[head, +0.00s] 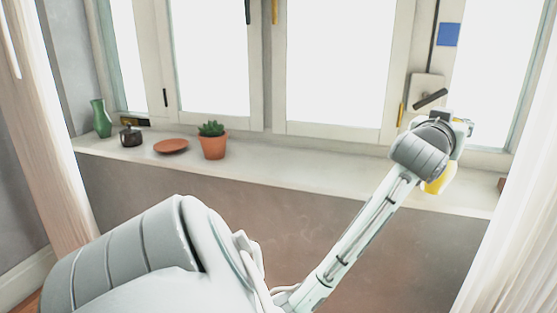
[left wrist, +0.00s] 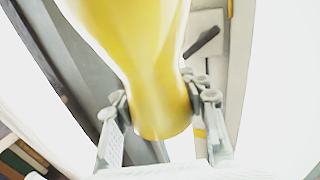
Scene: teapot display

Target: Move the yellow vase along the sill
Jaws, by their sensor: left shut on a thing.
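The yellow vase (head: 437,183) is at the right part of the pale window sill (head: 330,164), mostly hidden behind my left wrist in the head view. In the left wrist view the vase (left wrist: 130,40) fills the upper middle, with its narrow part between the fingers of my left gripper (left wrist: 160,98). The left gripper is shut on the vase. In the head view its fingers are hidden behind the wrist. I cannot tell whether the vase touches the sill. My right gripper is in neither view.
A green vase (head: 101,119), a dark pot (head: 131,137), a terracotta saucer (head: 171,146) and a potted succulent (head: 213,144) stand on the left sill. The sill between succulent and wrist is clear. A window handle (head: 431,98) is close to my wrist. A curtain (head: 510,240) hangs at right.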

